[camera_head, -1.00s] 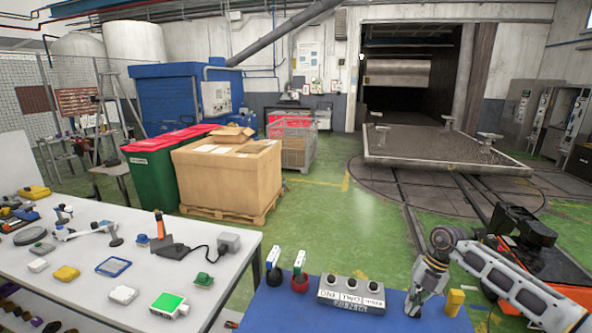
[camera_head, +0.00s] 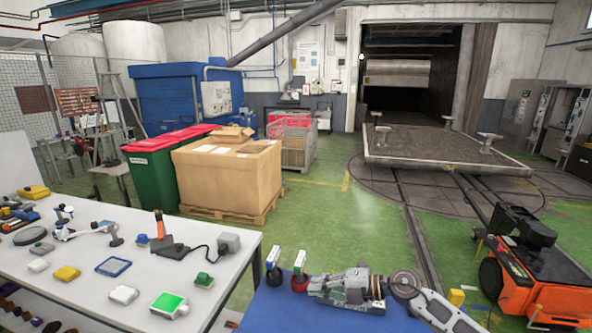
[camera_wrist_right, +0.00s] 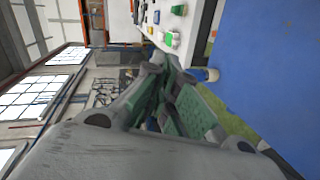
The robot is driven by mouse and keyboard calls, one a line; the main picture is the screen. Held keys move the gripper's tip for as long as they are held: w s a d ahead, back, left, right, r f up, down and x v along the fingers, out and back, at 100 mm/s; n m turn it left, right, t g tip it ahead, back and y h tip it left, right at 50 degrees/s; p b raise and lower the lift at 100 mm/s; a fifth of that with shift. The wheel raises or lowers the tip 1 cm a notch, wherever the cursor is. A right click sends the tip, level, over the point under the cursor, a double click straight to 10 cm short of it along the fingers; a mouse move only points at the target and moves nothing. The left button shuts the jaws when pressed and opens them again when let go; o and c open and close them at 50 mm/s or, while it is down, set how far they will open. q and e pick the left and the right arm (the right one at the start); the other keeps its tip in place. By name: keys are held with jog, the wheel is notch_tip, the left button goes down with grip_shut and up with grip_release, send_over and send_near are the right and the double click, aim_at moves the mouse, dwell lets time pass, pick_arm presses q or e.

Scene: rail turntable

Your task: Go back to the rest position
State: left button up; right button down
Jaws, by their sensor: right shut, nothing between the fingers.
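My right gripper (camera_head: 325,288) is low in the head view, above the blue table top (camera_head: 285,312). Its arm comes in from the lower right and the gripper points left. The fingers are closed together with nothing between them. In the right wrist view the closed fingers (camera_wrist_right: 165,75) point up the picture, with the blue surface (camera_wrist_right: 275,70) to their right. The control box with buttons is hidden behind the gripper in the head view. My left gripper is not in view.
A white table (camera_head: 140,262) with tools is at left. An orange cart (camera_head: 530,275) stands at right. Green floor lies beyond.

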notch_tip(320, 180, up, 8)
jog(key=w+m+t+h, duration=0.1)
jog(key=w+m+t, duration=0.1)
jog(key=m+t, duration=0.9)
jog(key=s+d+f+m+t+h, duration=0.2)
jog(key=d+f+m+h, duration=0.4)
jog(key=d+m+h, duration=0.5)
jog(key=s+d+f+m+g+h, duration=0.45)
jog(key=s+f+m+g, duration=0.2)
jog(key=s+f, duration=0.4)
jog(key=s+f+g+y, duration=0.1)
jog(key=s+f+g, duration=0.3)
jog(key=s, duration=0.4)
jog(key=s+f+g+y, duration=0.1)
jog(key=s+f+g, duration=0.2)
jog(key=s, duration=0.5)
jog(key=s+f+g+b, duration=0.1)
jog(key=s+f+g, duration=0.15)
jog(key=f, duration=3.25)
jog(key=s+d+f, duration=0.2)
jog(key=s+f, duration=0.8)
jog(key=s, duration=0.1)
jog(key=s+d+f+b, duration=0.1)
jog(key=s+d+f, duration=0.1)
jog(key=s+f, duration=0.8)
jog(key=shift+s+d, duration=0.35)
jog(key=shift+s, duration=0.45)
